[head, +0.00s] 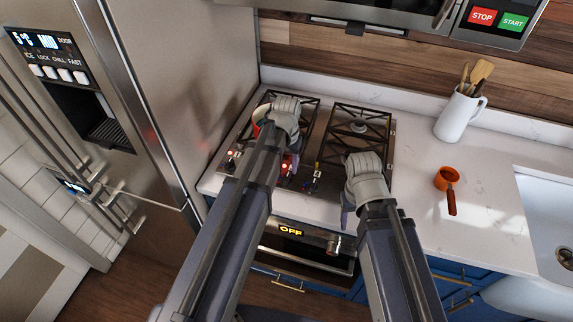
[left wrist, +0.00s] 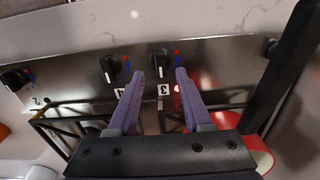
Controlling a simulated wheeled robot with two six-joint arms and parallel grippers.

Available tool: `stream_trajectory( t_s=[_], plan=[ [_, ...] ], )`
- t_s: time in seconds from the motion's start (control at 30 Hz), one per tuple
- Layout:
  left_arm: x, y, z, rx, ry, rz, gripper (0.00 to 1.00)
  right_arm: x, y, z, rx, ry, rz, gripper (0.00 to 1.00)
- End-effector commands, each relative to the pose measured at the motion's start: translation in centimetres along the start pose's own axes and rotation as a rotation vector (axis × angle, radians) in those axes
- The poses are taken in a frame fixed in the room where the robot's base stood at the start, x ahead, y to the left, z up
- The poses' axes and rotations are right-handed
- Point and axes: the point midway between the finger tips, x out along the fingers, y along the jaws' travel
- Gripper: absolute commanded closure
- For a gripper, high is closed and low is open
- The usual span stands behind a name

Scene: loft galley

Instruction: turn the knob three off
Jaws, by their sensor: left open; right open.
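Knob three (left wrist: 163,62) is a black round knob with a white pointer line, on the steel stove panel beside the label "3". A small red light glows beside that label. In the left wrist view my left gripper (left wrist: 160,76) is open, its two purple fingertips apart on either side of the knob's near edge. I cannot tell whether they touch it. In the head view the left arm covers much of the knob row.
Another knob (left wrist: 112,67), labelled "4", sits close beside knob three; a further knob (left wrist: 15,78) is at the far left. A red pan (head: 257,124) stands on the left burners.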

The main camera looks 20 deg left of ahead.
Motion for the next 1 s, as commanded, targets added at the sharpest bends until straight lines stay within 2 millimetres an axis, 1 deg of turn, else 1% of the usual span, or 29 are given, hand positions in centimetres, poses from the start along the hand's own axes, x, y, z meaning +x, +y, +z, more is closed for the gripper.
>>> stream_trajectory(
  t_s=[0.03,0.2,0.53,0.6,0.67,0.77,0.8,0.9,1.0],
  plan=[
    [-1.4,0.0,0.0,0.000,0.000,0.000,0.50,-1.4,0.1,0.1,0.000,0.000,0.000,0.41],
    [-2.7,0.0,0.0,0.000,0.000,0.000,0.50,-2.7,0.2,0.2,0.002,0.000,-0.001,0.41],
    [-2.6,0.0,0.0,0.000,0.000,0.000,0.50,-2.6,0.2,0.1,0.003,0.000,-0.001,0.41],
    [-2.4,0.5,0.5,0.009,-0.002,-0.002,0.50,-2.3,0.2,0.1,0.003,0.000,-0.001,0.41],
    [-1.7,1.7,1.6,0.031,-0.006,-0.008,0.50,-1.7,0.2,0.1,0.003,0.000,-0.001,0.41],
    [-0.2,4.9,4.9,0.098,-0.017,-0.030,0.50,-0.1,0.0,0.0,0.002,0.000,0.000,0.41],
    [0.4,6.2,6.4,0.127,-0.022,-0.040,0.50,0.5,-0.1,0.0,0.002,0.000,0.000,0.41],
    [1.6,8.7,9.7,0.193,-0.033,-0.065,0.50,1.6,-0.2,-0.1,0.002,0.000,0.000,0.41],
    [2.4,10.4,12.1,0.243,-0.039,-0.085,0.50,2.5,-0.2,-0.1,0.001,0.000,0.000,0.41]
  ],
)
